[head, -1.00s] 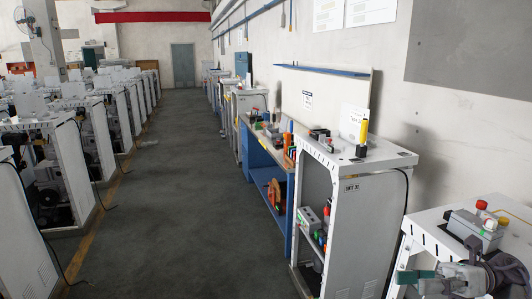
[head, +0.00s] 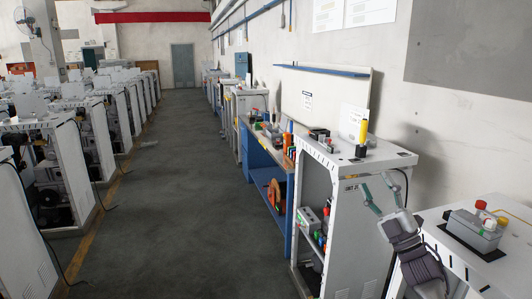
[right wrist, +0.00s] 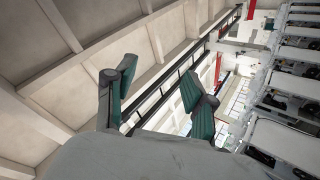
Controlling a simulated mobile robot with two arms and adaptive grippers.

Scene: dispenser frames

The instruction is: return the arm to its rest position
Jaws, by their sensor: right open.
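My right gripper (head: 378,190) is raised in front of the white cabinet frame with its green fingers spread apart and nothing between them. In the right wrist view the gripper (right wrist: 155,95) also shows open and empty, with the ceiling and a row of white frames behind it. My right arm comes in from the lower right of the head view. My left gripper is in neither view.
A grey box with a red button (head: 478,230) sits on the white frame at the right. A white cabinet (head: 343,210) with a yellow-and-black tool (head: 362,140) on top stands beside it. A blue workbench (head: 262,160) is beyond. The floor aisle (head: 185,200) is clear.

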